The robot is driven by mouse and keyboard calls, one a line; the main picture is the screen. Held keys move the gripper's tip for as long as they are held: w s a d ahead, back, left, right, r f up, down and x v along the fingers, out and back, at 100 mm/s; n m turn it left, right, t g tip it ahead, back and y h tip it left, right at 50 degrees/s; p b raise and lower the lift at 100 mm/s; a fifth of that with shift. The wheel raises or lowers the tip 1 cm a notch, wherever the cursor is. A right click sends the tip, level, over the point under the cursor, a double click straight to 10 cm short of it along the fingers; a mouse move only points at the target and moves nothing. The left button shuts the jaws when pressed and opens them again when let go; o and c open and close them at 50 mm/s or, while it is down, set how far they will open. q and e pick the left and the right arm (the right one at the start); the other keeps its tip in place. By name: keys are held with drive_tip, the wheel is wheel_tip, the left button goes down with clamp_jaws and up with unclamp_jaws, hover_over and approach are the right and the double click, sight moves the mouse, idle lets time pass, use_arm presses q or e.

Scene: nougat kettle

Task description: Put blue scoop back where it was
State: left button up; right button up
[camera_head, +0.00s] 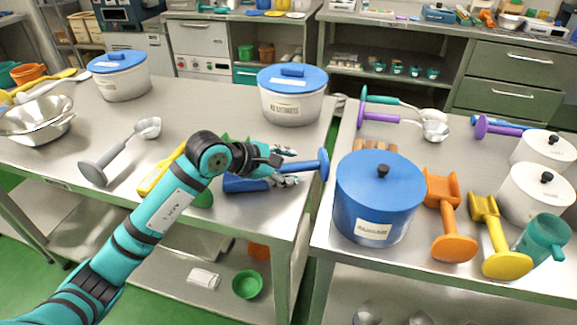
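The blue scoop (304,166) is at the right edge of the left table, its round handle end pointing right. A blue part (244,184) shows left of and below my gripper and looks like its bowl, partly hidden by my arm. My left gripper (281,170) is at the handle, with a dark finger above it and grey finger parts below it. I cannot tell whether the fingers press on the handle or whether the scoop is lifted. My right gripper is not in view.
A blue-lidded white tub (292,104) stands behind the gripper. A large blue pot (378,205) stands on the right table, across a narrow gap. Orange (447,215) and yellow (492,235) scoops lie beside it. A grey scoop (115,155) lies at left, with bare table around it.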

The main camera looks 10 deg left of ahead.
use_arm(q)
drive_tip(key=shift+f, duration=0.15)
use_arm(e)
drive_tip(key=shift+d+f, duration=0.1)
use_arm(q)
drive_tip(key=shift+s+a, duration=0.1)
drive_tip(key=v, duration=0.8)
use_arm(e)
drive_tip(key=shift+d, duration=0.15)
